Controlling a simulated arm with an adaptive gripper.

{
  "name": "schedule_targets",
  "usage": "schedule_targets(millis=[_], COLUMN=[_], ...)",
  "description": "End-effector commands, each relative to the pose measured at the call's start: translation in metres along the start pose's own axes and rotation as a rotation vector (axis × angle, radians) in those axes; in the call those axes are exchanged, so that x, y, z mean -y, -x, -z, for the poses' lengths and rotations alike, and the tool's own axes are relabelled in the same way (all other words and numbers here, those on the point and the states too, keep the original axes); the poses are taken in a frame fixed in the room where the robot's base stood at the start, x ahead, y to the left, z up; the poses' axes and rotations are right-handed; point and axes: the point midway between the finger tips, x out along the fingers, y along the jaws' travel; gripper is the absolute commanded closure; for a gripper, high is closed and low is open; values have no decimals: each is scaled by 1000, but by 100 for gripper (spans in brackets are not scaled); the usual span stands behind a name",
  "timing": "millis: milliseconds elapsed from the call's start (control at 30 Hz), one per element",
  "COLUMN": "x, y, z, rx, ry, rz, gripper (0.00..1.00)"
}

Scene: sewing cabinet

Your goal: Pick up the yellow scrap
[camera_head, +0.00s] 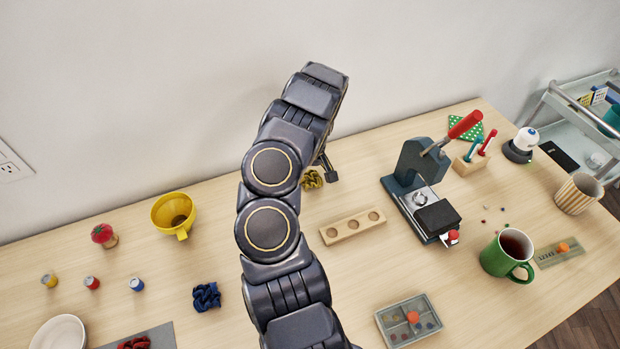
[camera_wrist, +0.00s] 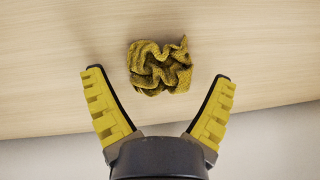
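The yellow scrap (camera_wrist: 160,67) is a crumpled, mustard-coloured cloth lying on the wooden table top. In the wrist view it sits just beyond and between the fingertips of my gripper (camera_wrist: 158,76), apart from both fingers. My gripper is open and empty, its two yellow-padded fingers spread wide. In the head view the scrap (camera_head: 312,179) shows beside my gripper (camera_head: 330,174), near the back of the table; my arm hides part of the area around it.
A wooden block with holes (camera_head: 352,227) lies in front of the scrap. A grey press with a red handle (camera_head: 415,185) stands to the right. A yellow funnel (camera_head: 174,213) and a blue scrap (camera_head: 206,297) lie left of my arm. The wall is close behind.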

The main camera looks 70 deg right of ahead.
Motion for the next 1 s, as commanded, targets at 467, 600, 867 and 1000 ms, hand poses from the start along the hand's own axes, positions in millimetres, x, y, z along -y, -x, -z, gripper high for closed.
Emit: schedule_targets(millis=[467,600,867,1000], x=[0,0,3,9], y=[0,1,23,46], z=[0,0,1,-12], rx=[0,0,-4,-2], ry=[0,0,0,-1], rz=[0,0,0,5], gripper=[49,49,49,49])
